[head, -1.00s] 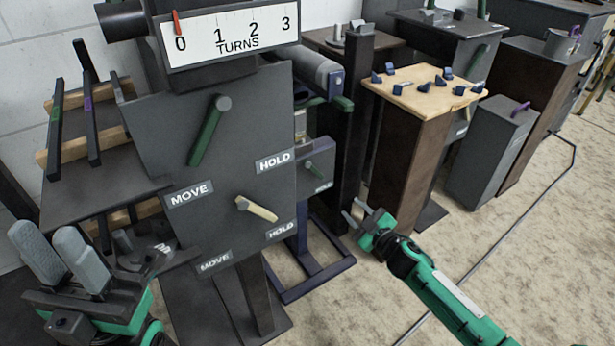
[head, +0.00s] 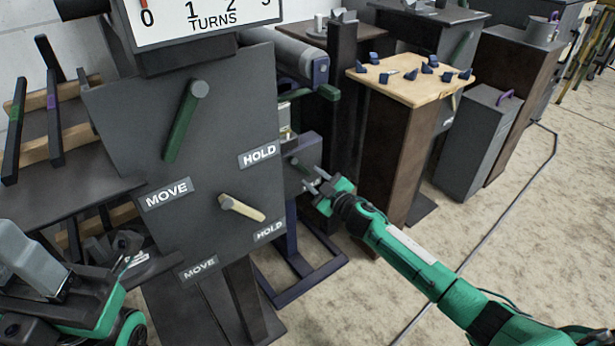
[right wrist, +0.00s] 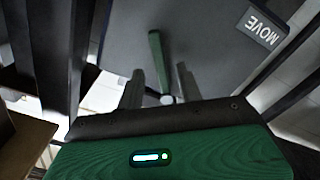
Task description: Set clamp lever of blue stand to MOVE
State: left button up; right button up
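The blue stand (head: 287,290) has a dark blue base and a small panel, partly hidden behind the large grey panel. Its green clamp lever (head: 300,168) shows just past the right gripper in the head view. The lever also shows in the right wrist view (right wrist: 157,55), between and beyond the two fingers, beside a MOVE label (right wrist: 262,27). My right gripper (head: 312,180) is open and empty in front of the small panel, its fingers straddling the lever's line; contact cannot be told.
A large grey panel (head: 225,130) with a green lever, a cream lever (head: 242,208) and MOVE and HOLD labels stands left of the right gripper. A wooden-topped pedestal (head: 395,88) with blue pieces stands close on its right. The floor (head: 540,230) at right is open.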

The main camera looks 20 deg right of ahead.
aim_at(304, 170)
jog(key=shift+b+x, duration=0.45)
jog(key=shift+x, duration=1.4)
grip_shut()
